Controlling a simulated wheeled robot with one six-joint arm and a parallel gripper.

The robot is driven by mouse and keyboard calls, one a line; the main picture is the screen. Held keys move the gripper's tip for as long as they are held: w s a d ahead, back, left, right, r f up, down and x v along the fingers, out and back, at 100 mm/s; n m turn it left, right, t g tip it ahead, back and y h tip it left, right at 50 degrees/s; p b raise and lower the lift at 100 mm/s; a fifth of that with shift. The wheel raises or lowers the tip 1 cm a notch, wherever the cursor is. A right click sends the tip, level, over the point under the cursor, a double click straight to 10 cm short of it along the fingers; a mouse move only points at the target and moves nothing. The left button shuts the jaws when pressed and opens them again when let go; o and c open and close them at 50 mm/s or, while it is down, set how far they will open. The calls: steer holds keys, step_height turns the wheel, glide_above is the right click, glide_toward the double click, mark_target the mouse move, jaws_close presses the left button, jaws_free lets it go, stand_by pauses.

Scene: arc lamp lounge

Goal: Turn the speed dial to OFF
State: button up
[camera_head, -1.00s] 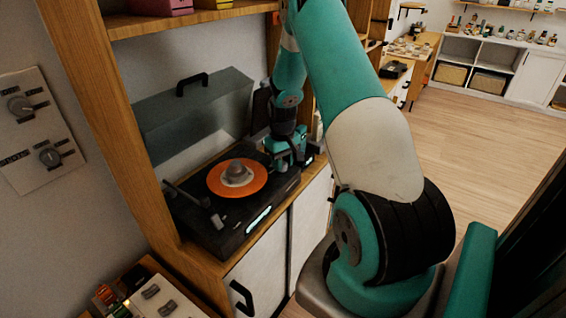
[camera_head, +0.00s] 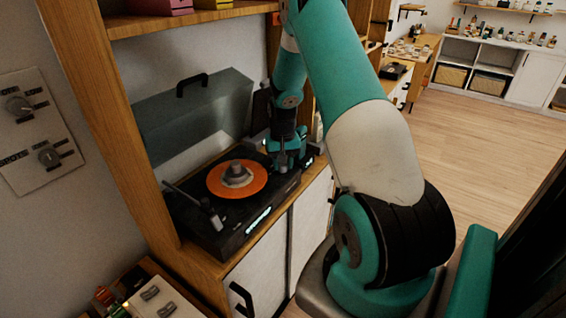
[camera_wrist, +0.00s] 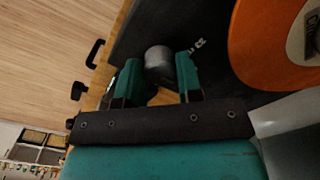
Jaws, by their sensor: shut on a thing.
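The record player (camera_head: 232,240) stands on the wooden shelf unit, with an orange disc (camera_head: 258,184) on its platter. In the wrist view the speed dial (camera_wrist: 158,60) is a grey round knob on the black deck. My gripper (camera_head: 284,168) is at the deck's right corner. In the wrist view its two teal fingers (camera_wrist: 157,78) are on either side of the knob, closed on it. White lettering (camera_wrist: 197,45) shows beside the knob, partly hidden by a finger. I cannot read the dial's setting.
The raised dark lid (camera_head: 195,115) stands behind the deck. The tonearm (camera_head: 190,200) lies at its left. White cabinet doors (camera_head: 262,265) with black handles are below. Wall dials (camera_head: 48,157) are at far left. Open floor (camera_head: 480,150) lies to the right.

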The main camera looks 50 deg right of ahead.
steer(key=o, duration=0.9)
steer(key=shift+r, duration=0.1)
step_height(320, 180, up, 17)
steer(key=shift+r+b, duration=0.15)
steer(key=shift+b, duration=0.8)
